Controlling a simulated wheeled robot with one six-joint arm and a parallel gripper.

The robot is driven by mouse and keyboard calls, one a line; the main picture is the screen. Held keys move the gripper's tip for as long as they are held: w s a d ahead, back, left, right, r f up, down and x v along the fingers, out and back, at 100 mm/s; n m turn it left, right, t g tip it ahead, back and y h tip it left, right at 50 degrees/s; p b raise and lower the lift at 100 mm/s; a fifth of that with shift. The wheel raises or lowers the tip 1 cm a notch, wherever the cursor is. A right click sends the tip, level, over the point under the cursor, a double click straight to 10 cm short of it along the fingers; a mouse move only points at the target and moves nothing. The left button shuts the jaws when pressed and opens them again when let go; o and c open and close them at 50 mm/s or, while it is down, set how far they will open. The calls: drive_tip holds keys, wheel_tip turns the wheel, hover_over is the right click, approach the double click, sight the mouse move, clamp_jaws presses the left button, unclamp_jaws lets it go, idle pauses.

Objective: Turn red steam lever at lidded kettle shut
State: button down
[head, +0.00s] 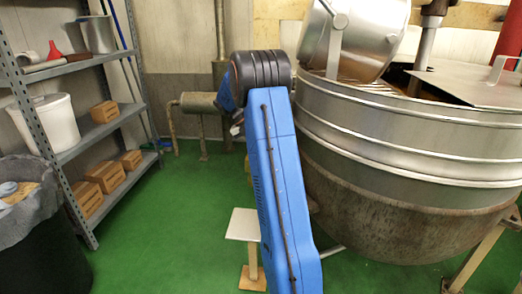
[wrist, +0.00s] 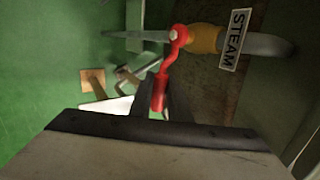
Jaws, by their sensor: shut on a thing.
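In the wrist view the red steam lever (wrist: 159,93) runs from its pivot on a brass-coloured valve (wrist: 204,38) down between my fingers. It lies roughly crosswise to the pipe, slightly slanted. A white STEAM label (wrist: 235,40) hangs beside the valve. My gripper (wrist: 161,100) is shut on the lever's red grip, with a dark finger on each side. In the head view the big steel kettle (head: 400,150) stands at the right with a flat lid piece (head: 455,82) on its top. There my own blue arm hides the lever and most of the gripper.
A metal shelf (head: 100,62) with boxes and a white tub (head: 45,122) stands left. A dark bin (head: 45,245) is at the front left. A small white-topped stool (head: 243,224) stands just left of my arm. Green floor (head: 165,215) is clear between shelf and arm.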

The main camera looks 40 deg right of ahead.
drive_tip(key=shift+w+r+g+y, duration=0.1)
drive_tip(key=shift+r+g+y, duration=0.3)
idle(0.3)
drive_tip(key=c, duration=1.9)
unclamp_jaws()
drive_tip(key=shift+c, duration=0.2)
drive_tip(key=v, duration=1.7)
drive_tip(key=shift+r, duration=0.2)
